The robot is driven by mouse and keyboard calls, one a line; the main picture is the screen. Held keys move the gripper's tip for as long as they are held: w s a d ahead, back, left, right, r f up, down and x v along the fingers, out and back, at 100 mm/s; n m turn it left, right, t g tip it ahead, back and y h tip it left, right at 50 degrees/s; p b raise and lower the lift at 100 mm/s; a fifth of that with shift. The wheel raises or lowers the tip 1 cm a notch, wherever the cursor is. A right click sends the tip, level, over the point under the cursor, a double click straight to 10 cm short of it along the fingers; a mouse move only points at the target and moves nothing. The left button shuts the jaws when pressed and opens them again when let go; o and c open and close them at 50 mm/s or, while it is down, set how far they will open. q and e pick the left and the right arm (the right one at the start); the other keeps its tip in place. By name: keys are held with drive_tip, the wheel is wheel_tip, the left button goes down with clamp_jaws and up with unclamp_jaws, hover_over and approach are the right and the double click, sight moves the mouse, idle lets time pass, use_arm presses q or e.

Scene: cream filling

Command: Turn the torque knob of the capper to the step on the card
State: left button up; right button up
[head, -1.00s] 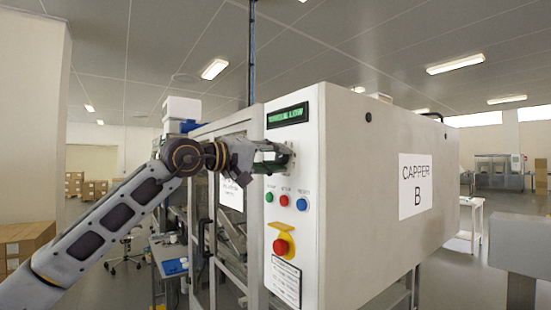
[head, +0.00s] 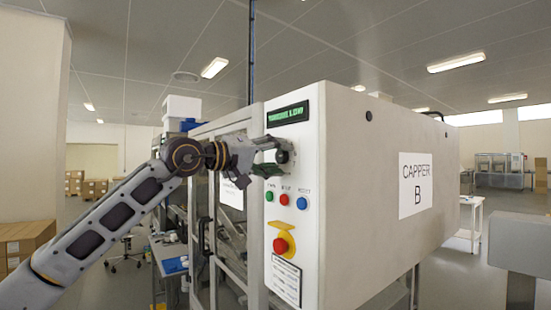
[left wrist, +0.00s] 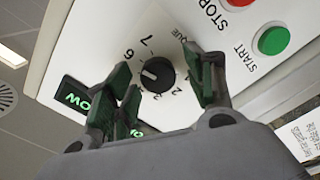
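The capper (head: 365,190) is a large light box labelled CAPPER B. Its black torque knob (left wrist: 157,75) has a white pointer mark and sits among printed numbers; 7, 6, 3 and 2 can be read. The pointer lies toward the left in the left wrist view, where a finger hides the numbers. My left gripper (head: 275,156) is at the panel. Its green-padded fingers (left wrist: 158,62) are spread on either side of the knob, apart from it. A white text label (head: 285,281) is low on the panel; its text is too small to read. My right gripper is not in view.
A green-lettered display (head: 288,114) is above the knob and seems to read TORQUE LOW. Green, red and blue buttons (head: 285,200) sit just below the gripper. A red emergency button (head: 281,245) on yellow is lower. A framed glass cabinet (head: 228,215) stands left of the panel.

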use_arm(q)
drive_tip(key=v, duration=1.2)
idle(0.6)
idle(0.6)
